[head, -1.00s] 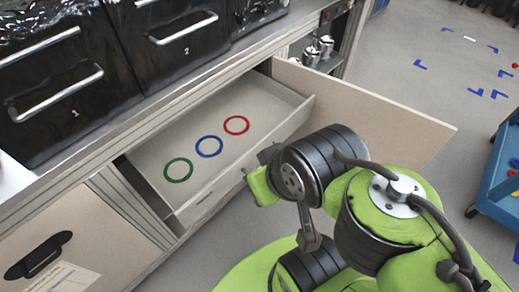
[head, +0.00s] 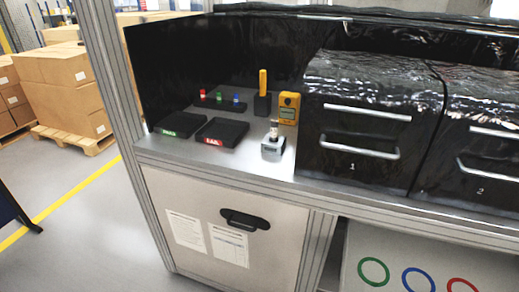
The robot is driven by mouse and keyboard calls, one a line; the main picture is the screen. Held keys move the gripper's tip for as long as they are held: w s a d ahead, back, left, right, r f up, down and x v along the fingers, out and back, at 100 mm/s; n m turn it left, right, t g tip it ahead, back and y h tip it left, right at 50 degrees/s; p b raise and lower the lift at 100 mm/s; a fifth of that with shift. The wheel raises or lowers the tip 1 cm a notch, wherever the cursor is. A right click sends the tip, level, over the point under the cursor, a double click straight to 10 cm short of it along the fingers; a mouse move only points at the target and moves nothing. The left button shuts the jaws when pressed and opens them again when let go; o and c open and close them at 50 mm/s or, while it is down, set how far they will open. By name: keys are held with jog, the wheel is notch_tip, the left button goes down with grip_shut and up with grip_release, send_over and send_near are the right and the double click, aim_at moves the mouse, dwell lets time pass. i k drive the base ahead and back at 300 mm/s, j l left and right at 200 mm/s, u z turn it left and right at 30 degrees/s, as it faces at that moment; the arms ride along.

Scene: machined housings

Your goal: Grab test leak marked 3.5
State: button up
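No marking 3.5 can be read in the head view, so I cannot tell which piece is the test leak. Three small pieces stand in a row on a dark holder at the back left of the worktop: one with a red top (head: 202,94), one green (head: 219,97) and one blue (head: 236,98). A small grey device with an upright metallic part (head: 273,140) stands nearer the front edge, left of the black box marked 1. My gripper is not in view.
On the worktop (head: 250,168) are a black tray with a green label (head: 181,124), one with a red label (head: 222,131), a yellow handheld meter (head: 289,106) and a yellow-handled item (head: 263,88). Black boxes (head: 352,160) stand right. An open drawer (head: 340,272) with coloured rings lies below.

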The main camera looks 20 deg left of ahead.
aim_at(274, 122)
jog(key=u, duration=1)
jog(key=i+j, duration=0.45)
jog(key=i+j+z, duration=0.15)
jog(key=i+j, duration=0.3)
jog(key=j, duration=0.15)
jog(key=i+j, duration=0.45)
jog(key=i+j+z, duration=0.15)
jog(key=i+j, duration=0.3)
jog(key=j, duration=0.2)
